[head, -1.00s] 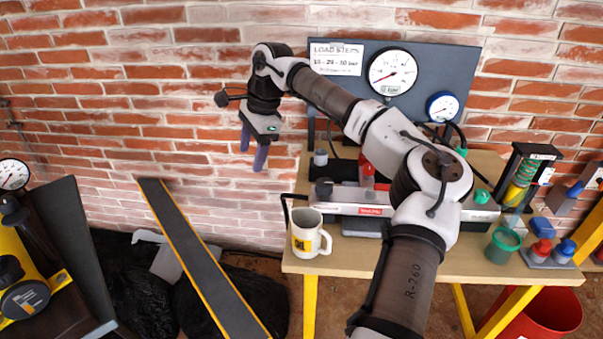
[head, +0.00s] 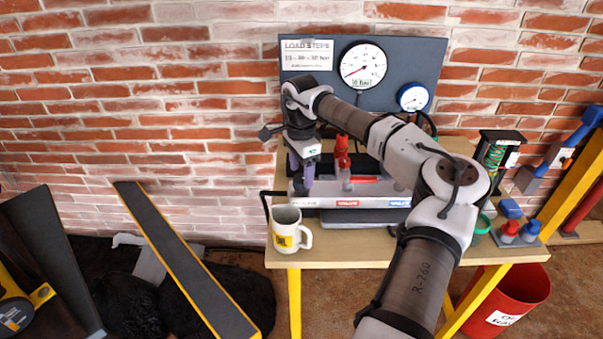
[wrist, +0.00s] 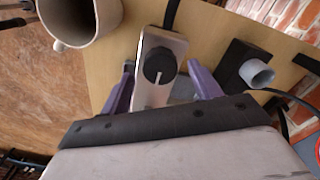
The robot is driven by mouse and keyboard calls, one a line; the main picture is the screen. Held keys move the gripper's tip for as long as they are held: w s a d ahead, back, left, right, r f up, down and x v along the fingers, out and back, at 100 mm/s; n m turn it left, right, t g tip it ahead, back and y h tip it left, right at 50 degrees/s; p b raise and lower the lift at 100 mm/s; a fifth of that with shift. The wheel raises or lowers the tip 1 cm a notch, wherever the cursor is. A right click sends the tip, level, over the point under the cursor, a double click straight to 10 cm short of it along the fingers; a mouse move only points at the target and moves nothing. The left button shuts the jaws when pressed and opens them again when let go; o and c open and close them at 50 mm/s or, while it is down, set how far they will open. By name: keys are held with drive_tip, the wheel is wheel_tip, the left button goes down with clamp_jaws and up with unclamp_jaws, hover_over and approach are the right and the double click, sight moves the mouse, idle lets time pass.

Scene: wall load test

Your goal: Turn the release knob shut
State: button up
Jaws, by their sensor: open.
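The release knob (wrist: 160,67) is a round black knob with a white line on its face, in the wrist view. It sits on the end of the pale pump body (wrist: 150,95). The white line points down toward my gripper in that view. My gripper (wrist: 160,70) is open, with one purple finger on each side of the knob and apart from it. In the head view my gripper (head: 301,180) is over the left end of the pump body (head: 385,202) and largely hides the knob. I cannot tell how far above the knob the fingertips are.
A white mug (head: 287,232) stands at the bench's (head: 350,253) left front corner, close to the gripper. A grey cylinder (wrist: 257,73) on a dark block stands right of the knob in the wrist view. A gauge board (head: 430,70) is behind; a red bin (head: 520,295) is right.

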drive_tip(key=shift+f, duration=1.2)
drive_tip(key=c, duration=1)
